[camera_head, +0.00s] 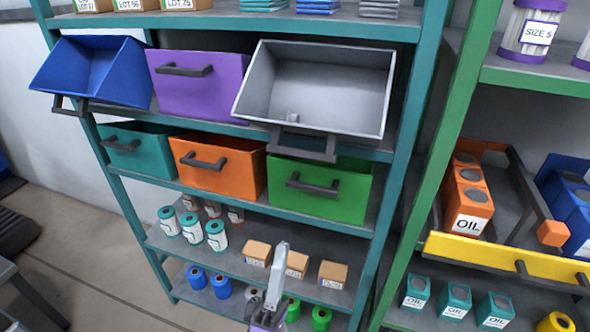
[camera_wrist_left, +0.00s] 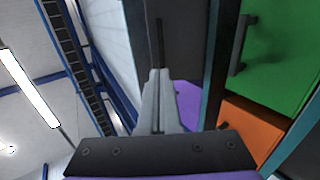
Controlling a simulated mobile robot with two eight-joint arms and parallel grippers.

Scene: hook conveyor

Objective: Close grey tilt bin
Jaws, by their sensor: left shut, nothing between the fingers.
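The grey tilt bin (camera_head: 325,95) is on the upper bin row of the teal shelf, at its right end. It is tipped forward and open, with its empty inside showing. Its dark handle (camera_head: 303,146) hangs at the lower front, over the top of the green bin. My left gripper (camera_head: 281,248) is low in the head view, below the green bin and in front of the small boxes, apart from the grey bin. Its fingers also show in the left wrist view (camera_wrist_left: 159,75), together and empty. My right gripper is out of view.
A blue bin (camera_head: 95,70) is also tipped open at the upper left. The purple bin (camera_head: 200,92), teal bin (camera_head: 140,153), orange bin (camera_head: 222,170) and green bin (camera_head: 320,193) sit upright. A green-framed shelf (camera_head: 445,150) stands at the right, with a yellow-fronted drawer (camera_head: 490,257) pulled out.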

